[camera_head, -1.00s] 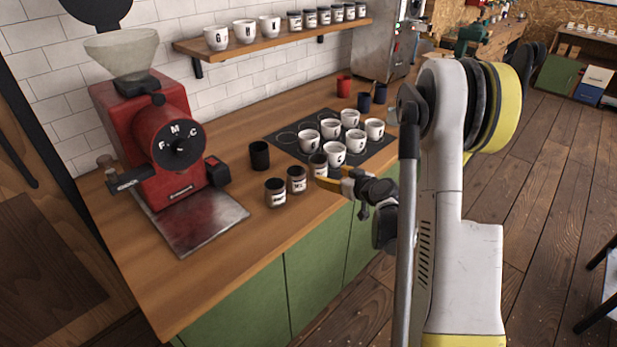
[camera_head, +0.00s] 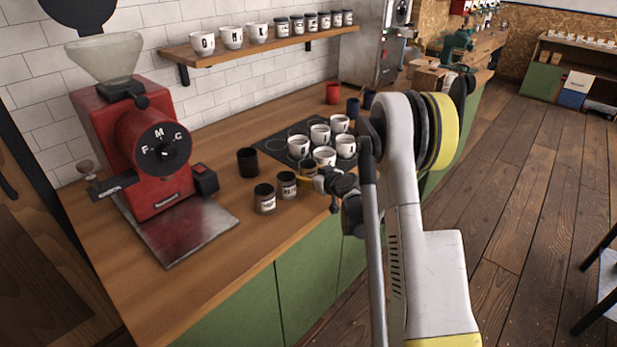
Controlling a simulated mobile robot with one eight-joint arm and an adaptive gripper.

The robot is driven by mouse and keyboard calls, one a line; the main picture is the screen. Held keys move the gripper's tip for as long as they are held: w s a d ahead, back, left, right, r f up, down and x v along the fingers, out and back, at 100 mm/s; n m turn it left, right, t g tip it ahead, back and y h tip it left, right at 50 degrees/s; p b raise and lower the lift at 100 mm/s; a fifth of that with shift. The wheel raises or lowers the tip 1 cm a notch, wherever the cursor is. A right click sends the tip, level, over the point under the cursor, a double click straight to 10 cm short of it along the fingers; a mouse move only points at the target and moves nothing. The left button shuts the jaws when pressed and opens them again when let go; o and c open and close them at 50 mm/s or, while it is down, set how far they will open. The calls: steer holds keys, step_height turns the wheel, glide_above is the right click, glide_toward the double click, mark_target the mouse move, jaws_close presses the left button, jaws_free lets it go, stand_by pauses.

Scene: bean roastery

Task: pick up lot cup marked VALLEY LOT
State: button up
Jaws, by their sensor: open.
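Three small dark lot cups with white labels stand in a row near the front edge of the wooden counter: the left one (camera_head: 265,199), the middle one (camera_head: 287,186) and the right one (camera_head: 308,168). The labels are too small to read, so I cannot tell which is marked VALLEY LOT. My gripper (camera_head: 310,180) is open at the right cup, its yellowish fingers overlapping that cup's lower part in the picture. I cannot tell whether they touch it. The gripper hides part of this cup.
A plain black cup (camera_head: 248,162) stands behind the row. Several white lettered cups (camera_head: 320,134) stand on a dark mat (camera_head: 277,142) close by. A red grinder (camera_head: 150,150) stands left, a red cup (camera_head: 332,93) farther back.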

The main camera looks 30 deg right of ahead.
steer(key=c, duration=1)
